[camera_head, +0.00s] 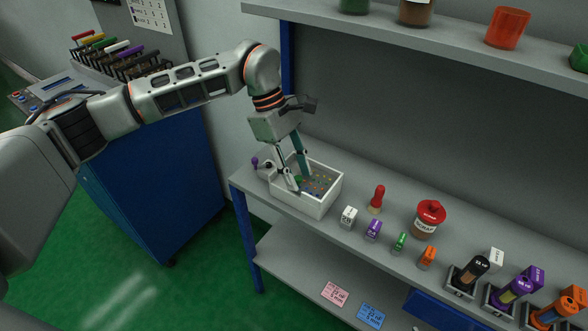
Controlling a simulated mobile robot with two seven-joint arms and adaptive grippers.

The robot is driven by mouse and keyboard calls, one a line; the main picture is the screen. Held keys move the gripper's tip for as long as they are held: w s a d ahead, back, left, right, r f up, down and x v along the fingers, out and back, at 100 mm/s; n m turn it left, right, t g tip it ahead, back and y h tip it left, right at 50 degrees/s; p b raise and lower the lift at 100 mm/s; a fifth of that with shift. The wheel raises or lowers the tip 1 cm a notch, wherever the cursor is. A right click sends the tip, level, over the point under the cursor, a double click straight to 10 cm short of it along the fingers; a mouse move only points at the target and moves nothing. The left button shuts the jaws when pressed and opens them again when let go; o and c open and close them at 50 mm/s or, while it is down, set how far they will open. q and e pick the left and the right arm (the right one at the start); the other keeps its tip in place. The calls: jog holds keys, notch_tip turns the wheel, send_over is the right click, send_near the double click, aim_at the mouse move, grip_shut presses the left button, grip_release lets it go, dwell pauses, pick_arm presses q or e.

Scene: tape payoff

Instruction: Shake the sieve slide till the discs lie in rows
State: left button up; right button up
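A white open-topped box (318,206) stands at the left end of the grey shelf. Small coloured discs (320,181) lie on its floor, too small to tell whether they form rows. A pale part with a purple knob (255,162) sits at the box's left end. My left gripper (303,182) points down into the box, with its fingertips inside the walls. Its two fingers stand apart, and a small green patch shows between the tips. I cannot tell whether they hold it. No sieve slide can be clearly made out. My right gripper is out of view.
A red-knobbed piece (377,199), a red-lidded jar (429,219) and small labelled blocks (374,229) stand right of the box. Dark holders with bottles (468,273) are farther right. An upper shelf (400,40) overhangs behind. A blue cabinet (155,170) stands left.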

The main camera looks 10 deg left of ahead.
pick_arm(q)
jog(key=shift+a, duration=0.15)
jog(key=shift+w+r, duration=0.1)
jog(key=shift+r, duration=0.1)
jog(key=v, duration=1.1)
jog(key=shift+r, duration=0.3)
